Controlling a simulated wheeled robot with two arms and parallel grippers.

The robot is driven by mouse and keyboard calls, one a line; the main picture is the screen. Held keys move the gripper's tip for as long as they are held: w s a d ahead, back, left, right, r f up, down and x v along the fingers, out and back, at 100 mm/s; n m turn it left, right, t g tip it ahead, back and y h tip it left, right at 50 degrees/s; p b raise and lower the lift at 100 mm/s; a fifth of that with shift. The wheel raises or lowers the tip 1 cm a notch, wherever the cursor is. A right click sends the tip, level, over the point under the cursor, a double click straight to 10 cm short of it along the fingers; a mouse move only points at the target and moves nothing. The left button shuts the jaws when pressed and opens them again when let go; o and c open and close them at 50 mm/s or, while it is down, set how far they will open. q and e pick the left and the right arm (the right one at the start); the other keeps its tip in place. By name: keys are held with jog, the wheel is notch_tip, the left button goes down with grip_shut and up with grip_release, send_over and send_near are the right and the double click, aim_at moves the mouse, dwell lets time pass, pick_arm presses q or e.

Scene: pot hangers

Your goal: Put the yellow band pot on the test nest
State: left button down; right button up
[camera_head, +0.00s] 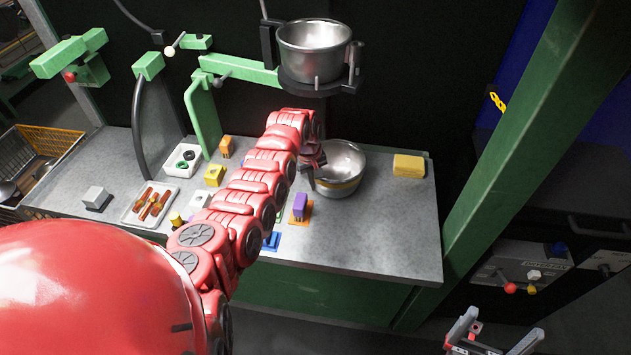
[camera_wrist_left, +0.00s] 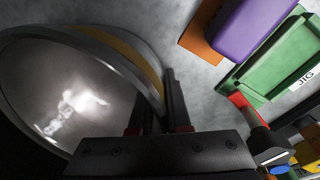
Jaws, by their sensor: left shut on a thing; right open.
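The yellow band pot (camera_head: 349,160) is a shiny steel bowl with a yellow band near its base, at the back right of the grey bench. My left gripper (camera_head: 313,168) is shut on its left rim; the wrist view shows the pot (camera_wrist_left: 70,95) with its wall between the fingers (camera_wrist_left: 152,115). I cannot tell whether the pot touches the bench. My right gripper (camera_head: 503,331) is open and empty at the bottom right, off the bench. I cannot tell which fixture is the test nest.
Another steel pot (camera_head: 314,48) sits in a black ring holder on a green arm above the bench. A purple block (camera_head: 299,206) on an orange base stands near the held pot. A yellow block (camera_head: 408,166) lies to the right. The front right bench (camera_head: 385,235) is clear.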

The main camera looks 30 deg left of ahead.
pick_arm(q)
jog(key=shift+f, duration=0.1)
jog(key=c, duration=0.9)
grip_release()
jog(key=shift+o, duration=0.2)
